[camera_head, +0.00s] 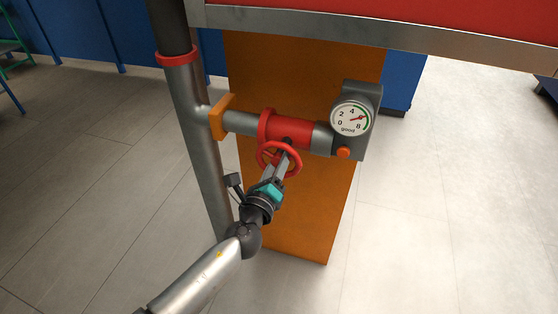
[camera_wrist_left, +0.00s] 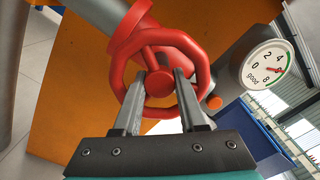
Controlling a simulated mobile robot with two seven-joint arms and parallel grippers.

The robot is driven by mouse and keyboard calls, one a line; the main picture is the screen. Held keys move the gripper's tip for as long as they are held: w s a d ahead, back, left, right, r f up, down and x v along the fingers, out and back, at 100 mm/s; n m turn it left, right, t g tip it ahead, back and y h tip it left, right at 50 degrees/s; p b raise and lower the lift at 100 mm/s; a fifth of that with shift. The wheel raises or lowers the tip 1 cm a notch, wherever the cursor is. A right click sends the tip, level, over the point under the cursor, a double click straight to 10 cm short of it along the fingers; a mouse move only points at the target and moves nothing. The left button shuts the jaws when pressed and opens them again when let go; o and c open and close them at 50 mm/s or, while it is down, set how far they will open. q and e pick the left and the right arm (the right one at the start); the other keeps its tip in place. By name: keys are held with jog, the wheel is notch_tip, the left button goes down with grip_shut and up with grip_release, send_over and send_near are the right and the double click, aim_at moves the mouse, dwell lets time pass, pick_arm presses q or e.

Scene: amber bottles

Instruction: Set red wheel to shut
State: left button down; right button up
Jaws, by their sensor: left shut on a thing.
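The red wheel (camera_head: 279,159) sits on the front of a red valve body (camera_head: 289,131) on a grey horizontal pipe. My left gripper (camera_head: 283,160) reaches up to it from below. In the left wrist view the red wheel (camera_wrist_left: 160,72) fills the upper middle, and the two fingers of my left gripper (camera_wrist_left: 160,90) lie on either side of its hub and a spoke. The left gripper is shut on the wheel. A round gauge (camera_head: 350,118) to the right has its needle pointing near 6; it also shows in the left wrist view (camera_wrist_left: 268,66). My right gripper is not in view.
An orange panel (camera_head: 300,215) stands behind the pipe. A grey vertical pipe (camera_head: 195,130) with a red ring rises at the left. An orange button (camera_head: 343,153) sits below the gauge. A red-topped, metal-edged surface (camera_head: 400,35) overhangs above. The floor at right is clear.

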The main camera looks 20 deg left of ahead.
pick_arm(q)
jog(key=c, duration=0.7)
grip_release()
jog(key=shift+c, duration=0.2)
jog(key=s+b, duration=0.2)
jog(key=s, duration=1.3)
jog(key=shift+a, duration=0.3)
jog(key=shift+s, duration=0.1)
